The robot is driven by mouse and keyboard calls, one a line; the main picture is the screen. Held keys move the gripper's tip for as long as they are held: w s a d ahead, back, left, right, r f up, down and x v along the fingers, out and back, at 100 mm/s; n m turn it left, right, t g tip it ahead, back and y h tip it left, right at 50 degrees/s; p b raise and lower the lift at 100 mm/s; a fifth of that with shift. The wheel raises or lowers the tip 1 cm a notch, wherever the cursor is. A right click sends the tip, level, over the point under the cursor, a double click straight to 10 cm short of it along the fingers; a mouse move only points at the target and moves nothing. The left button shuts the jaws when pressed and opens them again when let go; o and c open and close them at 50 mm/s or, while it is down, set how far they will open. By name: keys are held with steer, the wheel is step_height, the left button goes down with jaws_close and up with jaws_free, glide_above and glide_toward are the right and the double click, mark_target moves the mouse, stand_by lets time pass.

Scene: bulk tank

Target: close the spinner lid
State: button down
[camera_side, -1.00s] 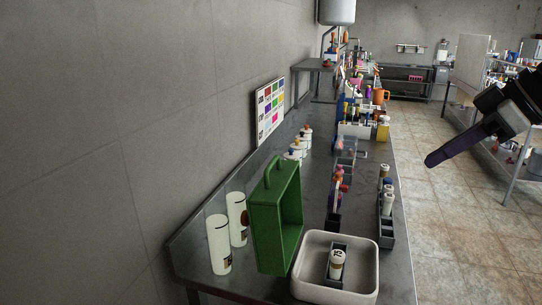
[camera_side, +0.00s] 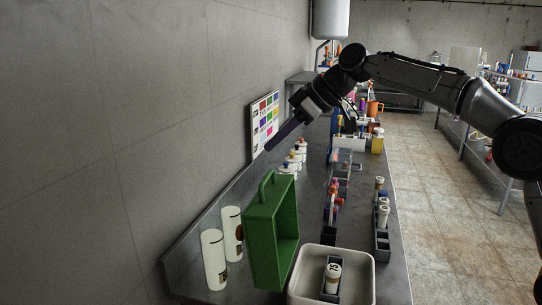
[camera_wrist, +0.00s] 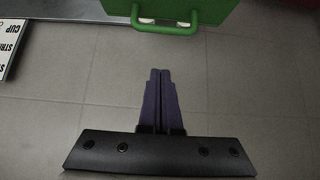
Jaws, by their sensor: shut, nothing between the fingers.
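A green, hollow, box-like piece (camera_side: 261,243) with a loop handle (camera_side: 266,184) stands upright on the bench, its open face turned right. It may be the raised spinner lid; I cannot tell for sure, and no hinge is visible. In the wrist view the green piece (camera_wrist: 185,10) and its handle (camera_wrist: 165,30) show at the top edge. A pale basin (camera_side: 358,284) sits beside it on the right. My gripper (camera_side: 268,150) is shut and empty, in the air above and behind the green piece near the wall. Its purple fingers (camera_wrist: 160,70) lie together, apart from the handle.
Two pale cylinders (camera_side: 214,259) stand left of the green piece. Small capped bottles (camera_side: 294,158) stand behind it. A label chart (camera_side: 265,122) leans on the wall near my fingers. Tube racks (camera_side: 381,243) fill the right of the bench. A rack with a capped tube (camera_side: 333,277) sits inside the basin.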

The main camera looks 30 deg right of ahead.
mark_target(267, 175)
steer(key=shift+w+a+f, duration=0.25)
steer(key=shift+f, duration=0.95)
steer(key=shift+w+a+f, duration=0.3)
steer(key=shift+f, duration=0.85)
steer(key=shift+w+a+f, duration=0.25)
steer(key=shift+f, duration=0.95)
steer(key=shift+s+d, duration=0.1)
